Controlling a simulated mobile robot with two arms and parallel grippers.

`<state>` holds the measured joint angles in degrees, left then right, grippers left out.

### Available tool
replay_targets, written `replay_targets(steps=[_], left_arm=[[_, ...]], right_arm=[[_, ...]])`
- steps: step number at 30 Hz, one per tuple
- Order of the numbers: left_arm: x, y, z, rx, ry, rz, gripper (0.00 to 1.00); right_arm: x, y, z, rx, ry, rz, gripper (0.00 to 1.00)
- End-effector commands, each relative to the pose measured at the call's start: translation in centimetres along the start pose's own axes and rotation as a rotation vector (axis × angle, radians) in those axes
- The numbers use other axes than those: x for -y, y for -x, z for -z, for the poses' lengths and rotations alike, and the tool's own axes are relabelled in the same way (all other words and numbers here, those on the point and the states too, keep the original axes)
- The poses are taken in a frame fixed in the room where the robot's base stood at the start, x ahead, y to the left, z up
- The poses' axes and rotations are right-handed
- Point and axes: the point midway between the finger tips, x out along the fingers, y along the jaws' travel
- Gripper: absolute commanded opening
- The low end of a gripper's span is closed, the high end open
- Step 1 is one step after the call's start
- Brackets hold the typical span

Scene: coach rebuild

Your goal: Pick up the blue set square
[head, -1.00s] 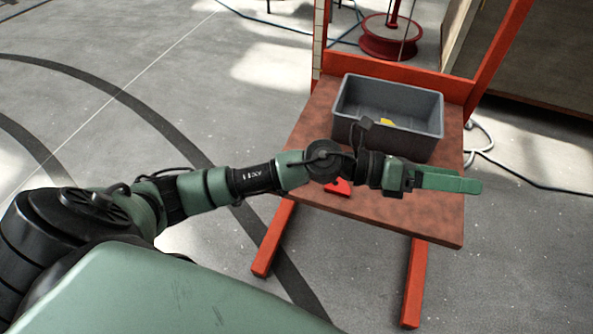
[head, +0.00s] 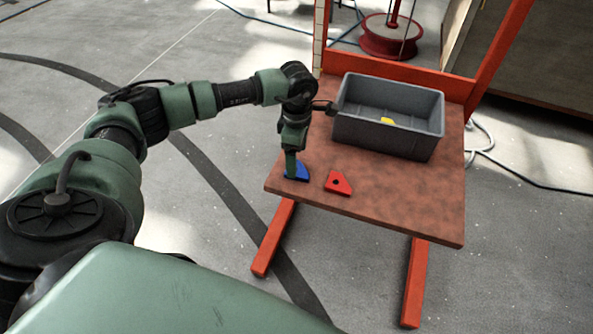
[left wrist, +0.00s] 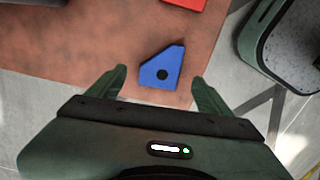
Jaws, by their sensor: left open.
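The blue set square (head: 301,172) lies flat near the left front corner of the brown tabletop (head: 400,205). My left gripper (head: 291,175) points down at it in the head view and hides part of it. In the left wrist view the blue set square (left wrist: 162,68), with a dark round hole, lies ahead of and between the two spread fingers of my left gripper (left wrist: 160,85). The gripper is open and holds nothing. I cannot tell how far the fingertips are above the tabletop. My right gripper is not in view.
A red set square (head: 338,183) lies just right of the blue one. A grey bin (head: 388,147) with a yellow piece (head: 387,121) inside stands at the back of the table. The right front of the tabletop is clear.

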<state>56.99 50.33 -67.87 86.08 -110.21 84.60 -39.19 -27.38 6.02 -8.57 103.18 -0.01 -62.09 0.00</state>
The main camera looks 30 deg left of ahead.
Motion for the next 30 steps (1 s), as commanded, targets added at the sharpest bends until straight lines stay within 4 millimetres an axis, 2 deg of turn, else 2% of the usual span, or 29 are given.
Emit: replay_targets(steps=[1, 6, 15, 16, 23, 24, 30], left_arm=[[0.1, -1.1, 0.0, 0.0, 0.0, 0.003, 0.8], [0.0, -3.4, 0.0, 0.0, -0.001, 0.002, 0.8], [-0.1, -4.0, 0.0, 0.003, -0.001, 0.0, 0.8], [-0.1, -4.0, 0.0, 0.003, -0.001, 0.0, 0.77], [-0.1, -3.9, -0.1, 0.003, -0.001, 0.0, 0.13], [-0.1, -3.9, -0.1, 0.003, -0.001, 0.0, 0.1], [-0.1, -3.9, -0.1, 0.003, -0.001, -0.001, 0.1]], right_arm=[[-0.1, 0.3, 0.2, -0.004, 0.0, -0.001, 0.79], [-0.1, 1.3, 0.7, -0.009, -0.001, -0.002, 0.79], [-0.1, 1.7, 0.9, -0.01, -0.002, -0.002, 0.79], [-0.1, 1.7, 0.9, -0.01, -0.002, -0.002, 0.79], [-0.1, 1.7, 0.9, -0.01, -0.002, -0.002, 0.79], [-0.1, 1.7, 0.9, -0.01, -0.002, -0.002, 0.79], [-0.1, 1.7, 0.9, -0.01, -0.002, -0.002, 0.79]])
